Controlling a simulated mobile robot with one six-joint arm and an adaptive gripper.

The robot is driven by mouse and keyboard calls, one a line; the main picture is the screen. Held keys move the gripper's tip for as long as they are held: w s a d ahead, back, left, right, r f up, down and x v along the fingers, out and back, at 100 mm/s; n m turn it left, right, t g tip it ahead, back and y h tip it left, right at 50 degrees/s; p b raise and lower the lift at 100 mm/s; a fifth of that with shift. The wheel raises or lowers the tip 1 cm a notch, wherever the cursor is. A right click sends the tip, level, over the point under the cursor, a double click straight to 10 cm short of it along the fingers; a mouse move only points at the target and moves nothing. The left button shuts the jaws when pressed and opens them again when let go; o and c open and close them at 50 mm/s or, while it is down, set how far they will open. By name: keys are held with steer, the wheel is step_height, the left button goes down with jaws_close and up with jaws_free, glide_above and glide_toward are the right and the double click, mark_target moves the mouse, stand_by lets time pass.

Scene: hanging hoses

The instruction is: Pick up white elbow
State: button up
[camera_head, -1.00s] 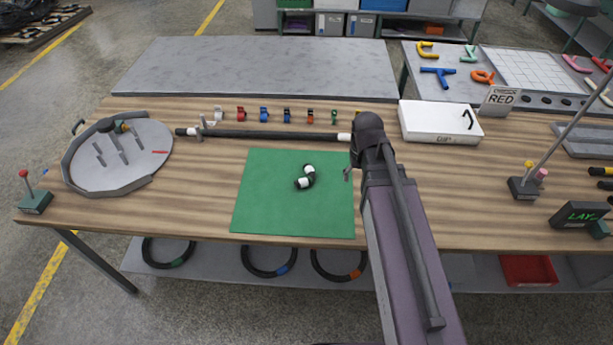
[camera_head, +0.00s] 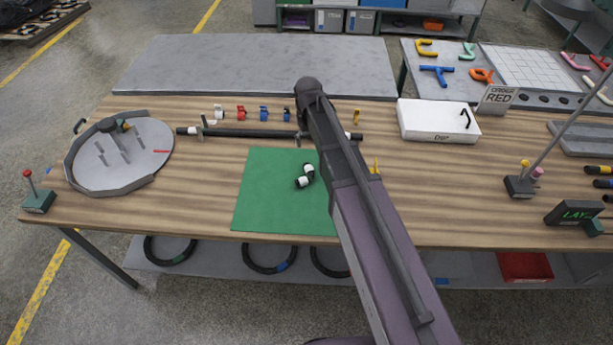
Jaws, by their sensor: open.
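A short black elbow with white ends (camera_head: 305,176) lies on the green mat (camera_head: 262,205) in the middle of the table. My gripper (camera_head: 299,138) is mostly hidden behind my own arm. Only a small grey part of it shows, above the elbow in the picture, near the long black hose. It appears apart from the elbow, and I see nothing held in it; its height above the table is hard to judge.
A long black hose (camera_head: 245,132) lies behind the mat, with a row of coloured clips (camera_head: 263,113) beyond it. A round grey tray (camera_head: 150,150) with pegs stands at left. A white box (camera_head: 437,119) stands at back right.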

mark_target(310, 168)
steer(key=shift+f, duration=0.2)
step_height(310, 168, down, 8)
steer(key=b, duration=0.8)
steer(key=shift+f, duration=0.15)
steer(key=shift+f+b, duration=0.1)
steer(key=shift+b, duration=0.25)
steer(key=shift+s+d+f+b, duration=0.1)
steer(key=shift+d+f+b, duration=0.05)
steer(key=shift+f+b, duration=2.35)
jaws_close()
